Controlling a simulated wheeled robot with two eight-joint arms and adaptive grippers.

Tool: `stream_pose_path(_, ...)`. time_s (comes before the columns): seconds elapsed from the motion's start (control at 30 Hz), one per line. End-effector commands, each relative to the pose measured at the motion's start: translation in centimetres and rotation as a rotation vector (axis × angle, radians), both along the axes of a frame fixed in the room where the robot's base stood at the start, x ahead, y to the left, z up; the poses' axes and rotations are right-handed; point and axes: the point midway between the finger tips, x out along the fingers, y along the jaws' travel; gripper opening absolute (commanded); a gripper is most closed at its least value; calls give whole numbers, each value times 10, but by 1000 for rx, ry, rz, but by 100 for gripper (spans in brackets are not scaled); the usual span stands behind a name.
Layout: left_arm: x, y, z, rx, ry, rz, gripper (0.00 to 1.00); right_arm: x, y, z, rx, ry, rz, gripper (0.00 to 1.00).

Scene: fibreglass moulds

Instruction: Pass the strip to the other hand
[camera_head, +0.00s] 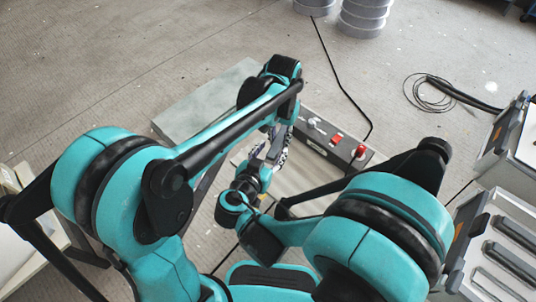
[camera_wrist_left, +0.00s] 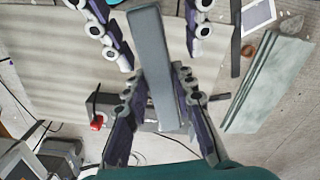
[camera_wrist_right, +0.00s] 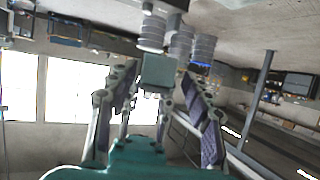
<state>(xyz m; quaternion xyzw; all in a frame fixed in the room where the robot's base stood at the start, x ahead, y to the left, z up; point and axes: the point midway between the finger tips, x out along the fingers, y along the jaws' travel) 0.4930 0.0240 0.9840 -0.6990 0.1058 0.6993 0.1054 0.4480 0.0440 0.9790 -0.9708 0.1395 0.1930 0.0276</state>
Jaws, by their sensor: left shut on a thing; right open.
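The strip (camera_wrist_left: 155,60) is a long grey-blue bar in the left wrist view. My left gripper (camera_wrist_left: 158,85) is shut on it, with one finger on each side. My right gripper (camera_wrist_left: 152,48) reaches in from the top of that view; its open fingers stand either side of the strip's far part, with gaps beside it. In the right wrist view a grey-green block face (camera_wrist_right: 158,70), seemingly the strip's end, shows between the open right fingers. In the head view the left gripper (camera_head: 280,142) and right gripper (camera_head: 259,160) meet closely; I cannot make out the strip there.
Grey cases (camera_head: 510,245) stand at the right, and round metal tins (camera_head: 363,18) at the back.

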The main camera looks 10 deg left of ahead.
Motion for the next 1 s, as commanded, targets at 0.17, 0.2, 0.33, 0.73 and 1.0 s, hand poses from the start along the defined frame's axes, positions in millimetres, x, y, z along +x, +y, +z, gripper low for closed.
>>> stream_pose_path(0.17, 0, 0, 0, 0, 0, 0, 0, 0, 0, 0, 0, 0, 0, 50)
stream_pose_path(0.2, 0, 0, 0, 0, 0, 0, 0, 0, 0, 0, 0, 0, 0, 50)
stream_pose_path(0.33, 0, 0, 0, 0, 0, 0, 0, 0, 0, 0, 0, 0, 1, 16)
stream_pose_path(0.73, 0, -1, 0, -2, 1, -1, 49, 0, 1, 0, 1, 0, 3, 0)
stream_pose_path(1.0, 0, 0, 9, -1, 0, 0, 49, 0, 0, 0, 0, 0, 1, 0)
